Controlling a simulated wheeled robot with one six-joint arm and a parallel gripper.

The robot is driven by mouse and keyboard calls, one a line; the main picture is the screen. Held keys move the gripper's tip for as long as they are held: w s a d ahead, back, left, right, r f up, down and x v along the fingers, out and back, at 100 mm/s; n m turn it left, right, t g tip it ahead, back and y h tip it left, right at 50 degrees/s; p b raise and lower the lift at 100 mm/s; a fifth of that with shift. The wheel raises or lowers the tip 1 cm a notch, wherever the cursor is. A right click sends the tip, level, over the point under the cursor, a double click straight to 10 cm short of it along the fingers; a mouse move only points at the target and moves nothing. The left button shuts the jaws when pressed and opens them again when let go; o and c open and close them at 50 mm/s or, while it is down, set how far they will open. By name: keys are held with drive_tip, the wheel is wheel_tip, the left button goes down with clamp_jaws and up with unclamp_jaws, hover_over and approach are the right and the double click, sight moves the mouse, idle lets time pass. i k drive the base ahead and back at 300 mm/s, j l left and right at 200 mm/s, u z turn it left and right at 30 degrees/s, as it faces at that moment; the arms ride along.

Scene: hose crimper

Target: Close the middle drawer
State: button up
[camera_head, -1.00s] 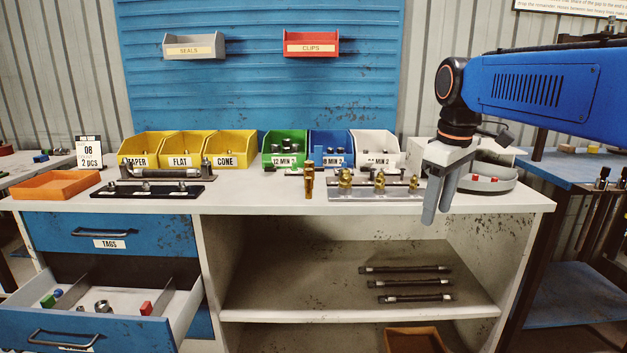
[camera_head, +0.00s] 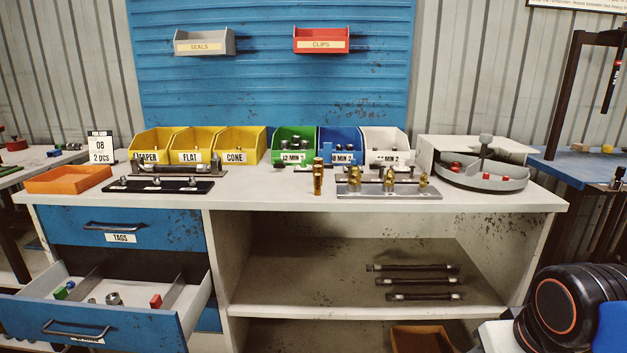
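The middle drawer (camera_head: 150,326) is pulled out at the lower left of the workbench. It has a blue front with a dark bar handle (camera_head: 76,329). My gripper is out of view; only part of my arm shows at the lower right, well apart from the drawer.
The worktop (camera_head: 270,184) carries an orange tray (camera_head: 68,180), yellow bins (camera_head: 198,147), fitting racks and a grey round tray (camera_head: 483,179). Several dark hoses (camera_head: 415,281) lie on the open shelf to the right of the drawers. The space in front of the drawer looks clear.

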sight(33, 312)
drive_tip(key=u, duration=1.75)
